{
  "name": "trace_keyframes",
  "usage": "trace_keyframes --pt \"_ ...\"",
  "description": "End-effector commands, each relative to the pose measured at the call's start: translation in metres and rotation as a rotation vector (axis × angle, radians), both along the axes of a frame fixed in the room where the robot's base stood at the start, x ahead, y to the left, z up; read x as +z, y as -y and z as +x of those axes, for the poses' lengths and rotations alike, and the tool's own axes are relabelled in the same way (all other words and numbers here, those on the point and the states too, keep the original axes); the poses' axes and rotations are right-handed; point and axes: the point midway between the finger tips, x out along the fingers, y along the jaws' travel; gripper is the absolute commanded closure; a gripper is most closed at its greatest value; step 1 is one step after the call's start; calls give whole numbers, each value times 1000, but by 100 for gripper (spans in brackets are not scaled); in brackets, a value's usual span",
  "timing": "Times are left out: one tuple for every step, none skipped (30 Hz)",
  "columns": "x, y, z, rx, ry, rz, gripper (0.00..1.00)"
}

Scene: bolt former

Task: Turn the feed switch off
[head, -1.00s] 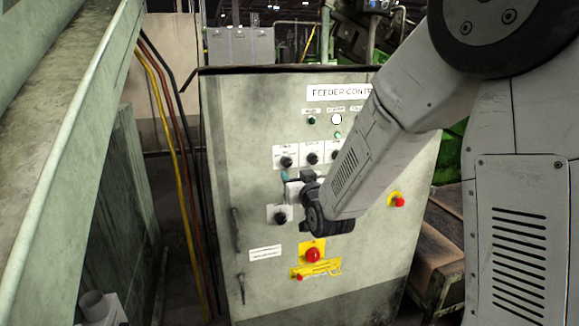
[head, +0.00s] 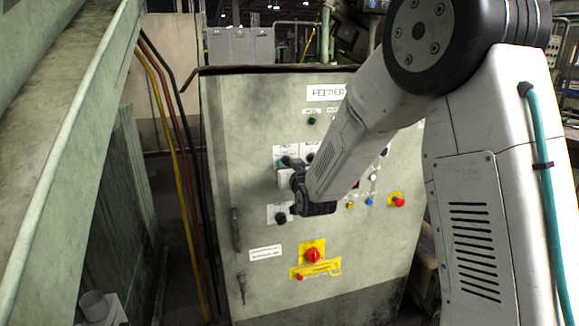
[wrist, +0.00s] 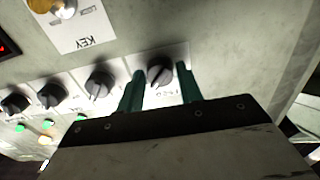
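The feed switch (wrist: 160,72) is a black rotary knob on a white plate, whose label reads upside down in the wrist view. My gripper (wrist: 159,69) is open, with one green finger on each side of the knob. A small gap shows between each finger and the knob; I cannot tell whether either finger touches it. In the head view my gripper (head: 288,163) is at the upper-left knobs of the cabinet front, and my wrist and fingers largely hide the feed switch there.
The feeder control cabinet (head: 240,120) carries more black knobs (wrist: 99,84) beside the feed switch and a key switch (wrist: 62,8). A red emergency stop (head: 312,255) on yellow sits lower down. Cables (head: 165,110) hang left of the cabinet.

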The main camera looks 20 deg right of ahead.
Motion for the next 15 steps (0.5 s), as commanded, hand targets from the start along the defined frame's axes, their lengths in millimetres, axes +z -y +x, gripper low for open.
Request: trace_keyframes --pt "0 0 0 0 0 0 79" --pt "0 0 0 0 0 0 87" --pt "0 0 0 0 0 0 93" --pt "0 0 0 0 0 0 93" --pt "0 0 0 0 0 0 93" --pt "0 0 0 0 0 0 93" --pt "0 0 0 0 0 -1 93" --pt "0 0 0 0 0 -3 93" --pt "0 0 0 0 0 -6 93" --pt "0 0 0 0 0 -10 93" --pt "0 0 0 0 0 -15 93" --pt "0 0 0 0 0 -25 93" --pt "0 0 0 0 0 -35 93" --pt "0 0 0 0 0 -45 93" --pt "0 0 0 0 0 -63 93"
